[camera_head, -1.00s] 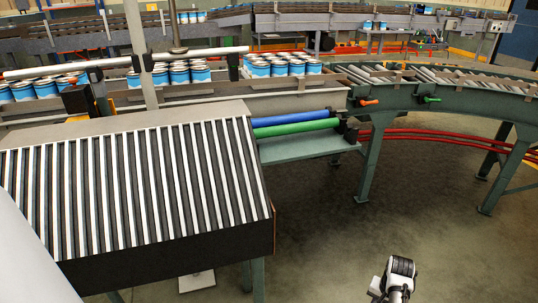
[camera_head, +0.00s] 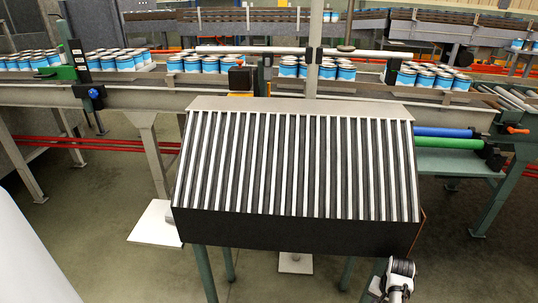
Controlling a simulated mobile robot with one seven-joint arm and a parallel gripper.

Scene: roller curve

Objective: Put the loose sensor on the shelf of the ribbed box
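The ribbed box (camera_head: 295,165) stands in the middle of the view, with a sloping front of pale and dark stripes and a dark lower edge. A flat grey ledge (camera_head: 300,106) runs along its top. A small dark block (camera_head: 241,80) with yellow beneath it is at the conveyor rail behind the ledge. A dark device with a blue knob (camera_head: 92,94) is on the rail at the left. I cannot tell which part, if any, is the loose sensor. A white and black part of my arm shows at the bottom right; no gripper fingers show.
A conveyor with several blue and white cans (camera_head: 440,78) runs behind the box. A blue roller (camera_head: 445,132) and a green roller (camera_head: 450,143) lie to its right, near an orange handle (camera_head: 516,130). Open floor (camera_head: 110,250) shows at the lower left.

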